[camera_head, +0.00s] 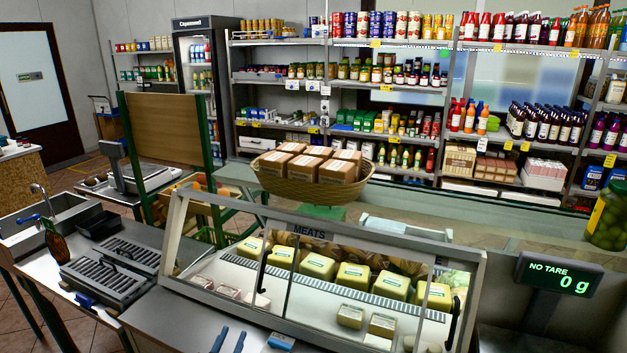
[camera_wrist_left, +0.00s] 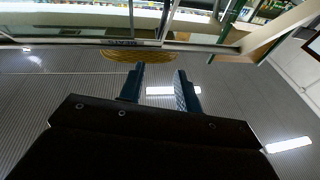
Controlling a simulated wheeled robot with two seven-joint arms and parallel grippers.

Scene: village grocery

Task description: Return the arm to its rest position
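My left gripper (camera_head: 230,340) shows at the bottom edge of the head view as two blue fingertips low over the steel counter in front of the meat case. In the left wrist view the two fingers (camera_wrist_left: 160,88) stand apart with nothing between them. The left gripper is open and empty. The rest of the left arm is below the head view. My right gripper and arm are not in either view.
The glass meat case (camera_head: 330,240) stands close ahead, with a wicker basket (camera_head: 270,186) of boxes on top. Grey slotted trays (camera_head: 112,270) lie at left beside a sink (camera_head: 45,222). A scale display (camera_head: 558,275) stands at right. Some counter (camera_head: 170,320) is bare.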

